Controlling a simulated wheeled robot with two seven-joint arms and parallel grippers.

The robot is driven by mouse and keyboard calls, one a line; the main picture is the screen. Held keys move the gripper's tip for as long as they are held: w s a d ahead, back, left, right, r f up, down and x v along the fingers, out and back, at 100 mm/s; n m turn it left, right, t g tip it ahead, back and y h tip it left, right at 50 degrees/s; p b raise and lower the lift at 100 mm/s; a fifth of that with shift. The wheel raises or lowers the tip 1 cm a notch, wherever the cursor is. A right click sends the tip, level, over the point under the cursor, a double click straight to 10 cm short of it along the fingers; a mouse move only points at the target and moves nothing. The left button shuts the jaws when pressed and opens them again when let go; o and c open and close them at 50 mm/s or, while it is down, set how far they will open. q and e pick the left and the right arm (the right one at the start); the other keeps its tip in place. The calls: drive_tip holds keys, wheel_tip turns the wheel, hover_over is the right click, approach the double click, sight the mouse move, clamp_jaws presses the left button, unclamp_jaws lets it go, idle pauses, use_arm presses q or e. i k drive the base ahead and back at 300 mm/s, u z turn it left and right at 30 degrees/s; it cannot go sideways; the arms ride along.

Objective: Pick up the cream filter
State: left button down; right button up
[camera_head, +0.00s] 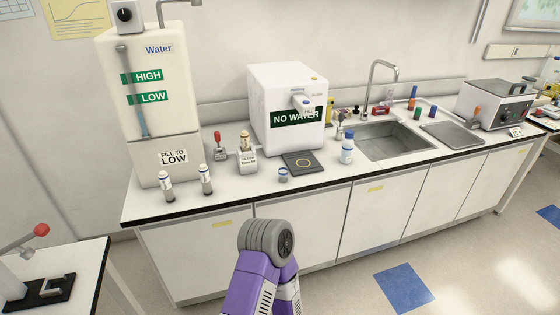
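A small cream-topped piece (244,138), which looks like the cream filter, stands upright in a white labelled holder (247,161) on the counter, between the water tank and the white machine. The label is too small to read surely. Two small pale cylinders with dark bands, a left one (166,187) and a right one (205,179), stand near the counter's front edge; I cannot tell if they are filters too. A purple arm of mine with a grey round joint shows at the bottom middle, in front of the cabinets. Neither gripper is in view.
A tall water tank (160,130) stands at the left, and a white "NO WATER" machine (287,90) in the middle. A red-topped item (218,145), a blue-ringed cup (283,174) and a white bottle (347,149) stand nearby. A sink (395,140) lies to the right.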

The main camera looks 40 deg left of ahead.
sight(244, 136)
drive_tip(key=u, duration=0.75)
drive_tip(key=i, duration=0.25)
drive_tip(key=u, duration=0.1)
